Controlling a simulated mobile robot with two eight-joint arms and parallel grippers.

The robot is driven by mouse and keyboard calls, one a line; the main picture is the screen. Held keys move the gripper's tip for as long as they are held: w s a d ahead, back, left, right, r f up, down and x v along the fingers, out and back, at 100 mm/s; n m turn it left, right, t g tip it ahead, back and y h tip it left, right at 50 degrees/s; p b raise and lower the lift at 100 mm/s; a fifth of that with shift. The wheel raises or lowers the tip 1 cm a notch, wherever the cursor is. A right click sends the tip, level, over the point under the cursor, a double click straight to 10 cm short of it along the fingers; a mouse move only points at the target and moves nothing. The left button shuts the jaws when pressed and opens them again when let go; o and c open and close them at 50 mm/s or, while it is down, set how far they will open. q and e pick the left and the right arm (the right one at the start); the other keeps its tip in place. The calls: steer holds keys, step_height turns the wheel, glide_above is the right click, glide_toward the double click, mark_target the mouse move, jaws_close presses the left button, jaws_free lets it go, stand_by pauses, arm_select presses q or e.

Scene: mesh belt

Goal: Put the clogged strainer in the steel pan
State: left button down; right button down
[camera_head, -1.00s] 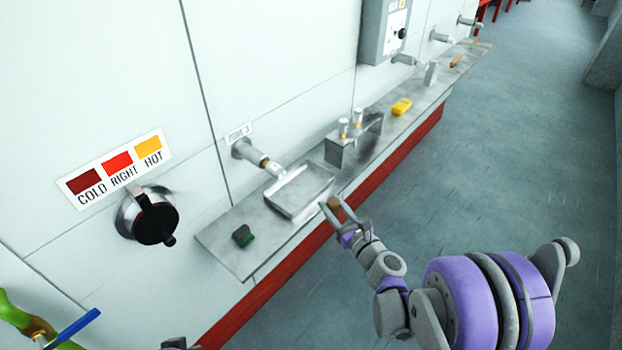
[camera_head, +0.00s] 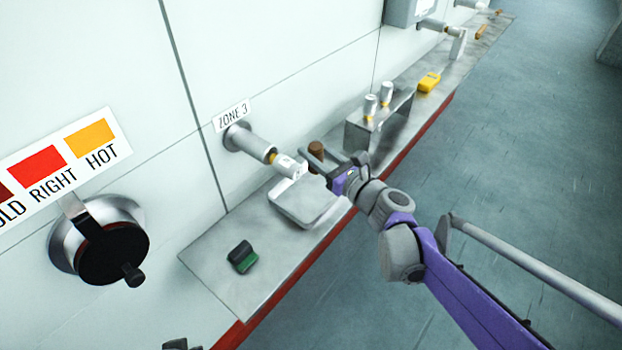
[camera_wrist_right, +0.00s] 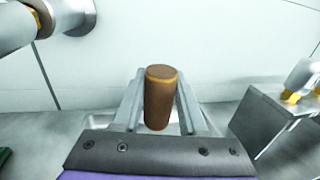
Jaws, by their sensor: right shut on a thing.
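The clogged strainer looks to be the brown cylinder (camera_head: 316,152) with a yellowish rim. My right gripper (camera_head: 318,160) is shut on it. In the right wrist view the strainer (camera_wrist_right: 160,98) stands nearly upright between the two fingers. The steel pan (camera_head: 298,208) is a shallow square tray on the ledge. The gripper and strainer are over or just behind the pan's far right part; the exact height is hard to tell. A dark grey part at the bottom edge may be my left gripper (camera_head: 181,345); its jaws cannot be made out.
A wall pipe (camera_head: 245,140) with a white end juts out close left of the strainer. A metal rack (camera_head: 365,137) with two white cylinders stands right of the pan. A green-and-black block (camera_head: 242,257) and a yellow device (camera_head: 429,82) lie on the ledge (camera_head: 215,268).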

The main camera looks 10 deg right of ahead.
mark_target(315, 172)
step_height(315, 172, down, 3)
steer(key=shift+s+d+r, duration=0.1)
steer(key=shift+r, duration=0.1)
steer(key=shift+f+b, duration=0.75)
steer(key=shift+f, duration=1.2)
steer(key=shift+f, duration=0.1)
steer(key=shift+f, duration=0.15)
steer(key=shift+c, duration=2.3)
jaws_free()
